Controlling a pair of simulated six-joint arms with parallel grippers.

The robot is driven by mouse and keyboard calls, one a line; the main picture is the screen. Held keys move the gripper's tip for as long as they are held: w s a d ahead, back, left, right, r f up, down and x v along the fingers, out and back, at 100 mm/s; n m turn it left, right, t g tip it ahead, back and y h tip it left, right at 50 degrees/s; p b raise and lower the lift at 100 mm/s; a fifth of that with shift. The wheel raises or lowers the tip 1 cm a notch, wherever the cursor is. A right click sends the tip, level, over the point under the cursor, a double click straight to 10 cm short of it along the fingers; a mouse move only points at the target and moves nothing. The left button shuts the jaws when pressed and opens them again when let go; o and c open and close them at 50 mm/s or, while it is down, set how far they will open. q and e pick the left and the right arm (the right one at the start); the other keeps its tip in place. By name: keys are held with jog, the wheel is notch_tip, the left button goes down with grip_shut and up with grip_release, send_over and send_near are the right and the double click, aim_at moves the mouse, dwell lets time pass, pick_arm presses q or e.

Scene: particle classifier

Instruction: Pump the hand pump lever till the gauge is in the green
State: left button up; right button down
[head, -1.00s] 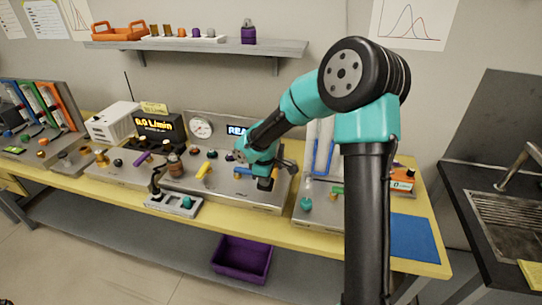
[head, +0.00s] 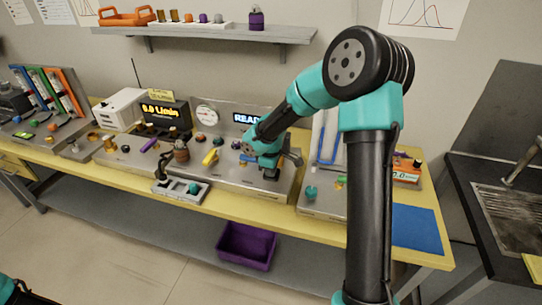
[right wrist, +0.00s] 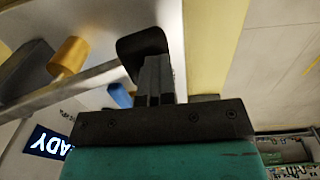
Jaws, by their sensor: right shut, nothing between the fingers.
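The gauge (head: 207,116) is a round white dial on the grey panel at the back of the bench. Its needle is too small to read. My right gripper (head: 270,174) is low over the front of that grey unit, right of a yellow handle (head: 210,157). In the right wrist view its fingers (right wrist: 154,78) are shut with nothing between them. A black rounded piece (right wrist: 143,42), perhaps the pump lever's grip, shows at the fingertips; I cannot tell whether they touch. The lever is not clearly made out in the head view. My left gripper is not in view.
A lit display (head: 247,118) stands right of the gauge. A grey tray (head: 181,191) sits at the bench's front edge. A blue mat (head: 416,229) lies on the right end, beside a sink (head: 512,215). A purple bin (head: 246,246) is below.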

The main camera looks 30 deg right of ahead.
jog(key=s+a+r, duration=0.1)
jog(key=a+r, duration=0.1)
jog(key=r, duration=0.4)
jog(key=s+a+r, duration=0.1)
jog(key=s+r, duration=0.1)
jog(key=r, duration=0.5)
jog(key=shift+a, duration=0.4)
dwell(1.0)
jog(key=w+d+r+g+y, duration=0.1)
jog(key=w+d+r, duration=0.1)
jog(key=r, duration=0.4)
jog(key=w+d+r+g+y, duration=0.1)
jog(key=w+d+r, duration=0.2)
jog(key=d+r, duration=0.2)
jog(key=shift+w+d+r, duration=0.15)
jog(key=shift+w+r, duration=0.05)
jog(key=shift+r, duration=0.15)
jog(key=shift+f, duration=0.1)
jog(key=x, duration=1.3)
jog(key=shift+f, duration=0.4)
